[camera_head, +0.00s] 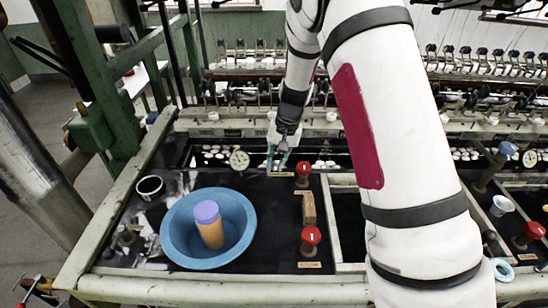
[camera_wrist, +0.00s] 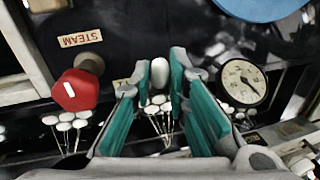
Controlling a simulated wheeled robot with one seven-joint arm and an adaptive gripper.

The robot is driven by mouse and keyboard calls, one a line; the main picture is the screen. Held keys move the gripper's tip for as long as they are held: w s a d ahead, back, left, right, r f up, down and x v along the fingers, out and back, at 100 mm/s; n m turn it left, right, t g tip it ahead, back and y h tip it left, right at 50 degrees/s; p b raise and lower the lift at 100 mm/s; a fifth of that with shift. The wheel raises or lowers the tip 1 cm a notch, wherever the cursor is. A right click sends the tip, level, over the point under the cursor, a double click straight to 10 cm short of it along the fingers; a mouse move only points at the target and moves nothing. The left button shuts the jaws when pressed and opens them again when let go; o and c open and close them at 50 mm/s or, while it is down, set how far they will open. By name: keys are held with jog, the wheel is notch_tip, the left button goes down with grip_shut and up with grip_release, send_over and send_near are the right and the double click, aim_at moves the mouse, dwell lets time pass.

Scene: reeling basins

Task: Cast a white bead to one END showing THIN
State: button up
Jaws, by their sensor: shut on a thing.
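My gripper (camera_head: 277,160) reaches down over the back of the dark basin; its teal fingers also show in the wrist view (camera_wrist: 160,75). It is shut on a white bead (camera_wrist: 160,71), an oval held upright between the fingertips. I cannot make out this bead in the head view. Beyond the fingertips, in the wrist view, clusters of white beads on thin threads stand in the dark trough: a left cluster (camera_wrist: 65,121), a middle cluster (camera_wrist: 158,104) partly between the fingers, and one near the gauge. No lettering reading THIN is legible.
A round dial gauge (camera_head: 239,160) stands left of my gripper, also in the wrist view (camera_wrist: 243,82). A red valve knob (camera_head: 303,169) is close on the right, beside a STEAM label (camera_wrist: 80,39). A blue bowl (camera_head: 179,252) holding an orange cylinder with a purple top (camera_head: 209,224) sits front left.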

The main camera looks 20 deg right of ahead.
jog(key=shift+w+f+m, duration=0.55)
jog(key=shift+w+m, duration=0.15)
jog(key=w+m, duration=0.1)
jog(key=w+m+b, duration=0.1)
jog(key=shift+w+a+f+m+t, duration=0.15)
jog(key=shift+w+f+m+t, duration=0.05)
jog(key=shift+m+t, duration=0.2)
jog(key=shift+w+r+m+h+b, duration=0.65)
jog(key=shift+w+r+m+h, duration=0.2)
jog(key=shift+w+m, duration=2.65)
notch_tip(320, 180, down, 7)
jog(key=b, duration=0.1)
jog(key=shift+r+t, duration=0.2)
jog(key=shift+t, duration=0.1)
jog(key=o, duration=0.7)
